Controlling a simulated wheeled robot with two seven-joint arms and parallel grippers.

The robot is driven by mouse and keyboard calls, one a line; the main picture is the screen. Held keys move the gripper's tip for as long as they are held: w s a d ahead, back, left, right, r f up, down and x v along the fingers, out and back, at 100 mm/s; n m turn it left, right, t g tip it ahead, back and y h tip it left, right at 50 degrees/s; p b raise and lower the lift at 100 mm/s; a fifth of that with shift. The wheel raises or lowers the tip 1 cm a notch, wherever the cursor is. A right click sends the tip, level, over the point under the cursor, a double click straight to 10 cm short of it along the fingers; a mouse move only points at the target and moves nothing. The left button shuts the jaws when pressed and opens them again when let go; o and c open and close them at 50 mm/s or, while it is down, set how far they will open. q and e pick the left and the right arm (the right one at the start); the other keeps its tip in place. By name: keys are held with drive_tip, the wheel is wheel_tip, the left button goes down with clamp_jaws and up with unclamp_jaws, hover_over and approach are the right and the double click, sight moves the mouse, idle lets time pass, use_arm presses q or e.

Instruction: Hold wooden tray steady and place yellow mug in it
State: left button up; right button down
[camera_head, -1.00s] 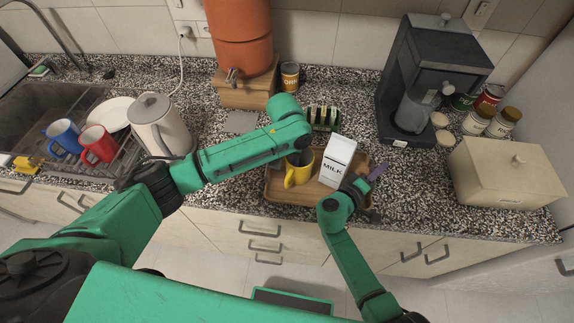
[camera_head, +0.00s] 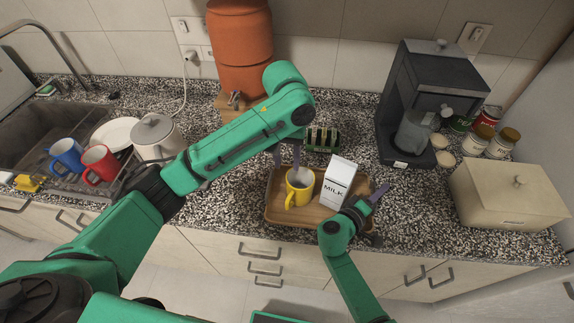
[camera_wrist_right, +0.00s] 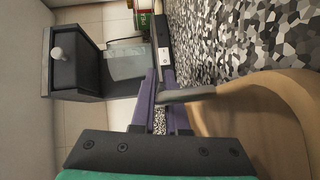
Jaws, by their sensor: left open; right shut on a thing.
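The wooden tray (camera_head: 283,212) lies on the counter near its front edge. The yellow mug (camera_head: 299,188) stands upright in the tray's left part, beside a white milk carton (camera_head: 338,184). My left gripper (camera_head: 287,158) is open above and just behind the mug, apart from it as far as I can see; my arm partly hides it. My right gripper (camera_head: 378,194) is at the tray's right end. In the right wrist view its purple fingers (camera_wrist_right: 165,92) are shut on the tray's dark handle, with the tray's wooden rim (camera_wrist_right: 270,95) beside them.
A coffee machine (camera_head: 427,100) and a beige box (camera_head: 508,193) stand to the right. A striped item (camera_head: 322,139) stands behind the tray. The sink rack at left holds a blue mug (camera_head: 66,156) and a red mug (camera_head: 100,164). The counter is clear left of the tray.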

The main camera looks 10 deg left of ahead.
drive_tip(key=c, duration=0.8)
unclamp_jaws()
drive_tip(key=shift+c, duration=0.2)
